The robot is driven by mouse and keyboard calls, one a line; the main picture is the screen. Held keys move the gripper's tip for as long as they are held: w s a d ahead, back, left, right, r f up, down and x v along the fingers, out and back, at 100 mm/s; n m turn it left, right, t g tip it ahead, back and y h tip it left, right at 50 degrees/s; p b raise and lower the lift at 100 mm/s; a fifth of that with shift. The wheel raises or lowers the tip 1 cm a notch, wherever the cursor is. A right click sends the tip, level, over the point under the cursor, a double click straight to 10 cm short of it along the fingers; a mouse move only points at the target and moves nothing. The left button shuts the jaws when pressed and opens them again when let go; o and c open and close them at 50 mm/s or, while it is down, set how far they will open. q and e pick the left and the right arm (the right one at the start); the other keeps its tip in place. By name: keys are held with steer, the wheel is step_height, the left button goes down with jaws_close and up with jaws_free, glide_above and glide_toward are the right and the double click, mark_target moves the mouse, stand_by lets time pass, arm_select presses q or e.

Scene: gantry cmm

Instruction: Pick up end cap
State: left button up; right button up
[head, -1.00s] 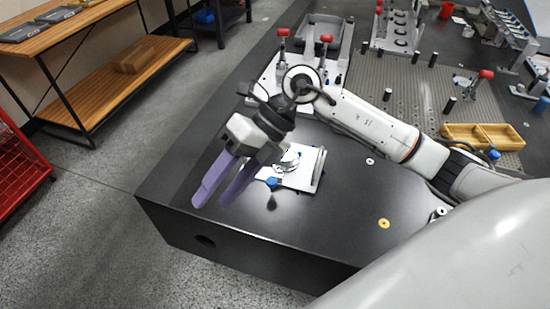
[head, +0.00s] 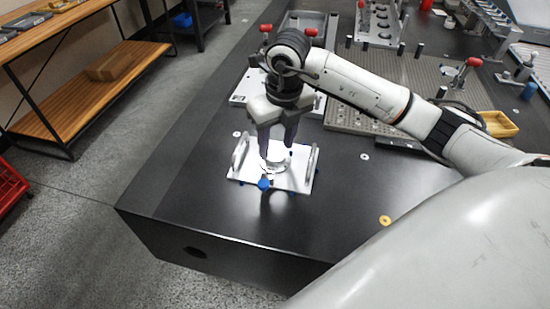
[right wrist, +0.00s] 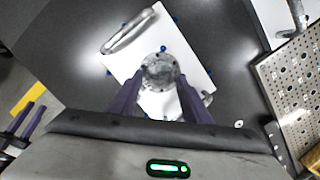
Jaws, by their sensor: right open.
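The end cap (right wrist: 160,70) looks like a round grey metal disc with small holes around its rim. It sits on a white plate (right wrist: 193,55) with raised end handles and blue knobs; the plate also shows in the head view (head: 245,176). My right gripper (head: 275,155) points down over the plate, its purple fingers open. In the right wrist view the fingers (right wrist: 158,110) are apart, with the cap between and just beyond their tips. Whether they touch it I cannot tell. In the head view the fingers partly hide the cap. My left gripper is not in view.
The plate stands near the front left of a black table (head: 340,215). A yellow ring (head: 385,220) lies to its right. Behind are a perforated plate (head: 400,75), red-topped clamps and a yellow tray (head: 497,123). A wooden shelf (head: 90,85) stands off to the left.

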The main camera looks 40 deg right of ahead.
mark_target(275, 158)
steer(key=f, duration=0.2)
steer(key=shift+w+f, duration=0.2)
steer(key=shift+f, duration=0.1)
steer(key=shift+r, duration=0.1)
steer(key=c, duration=0.8)
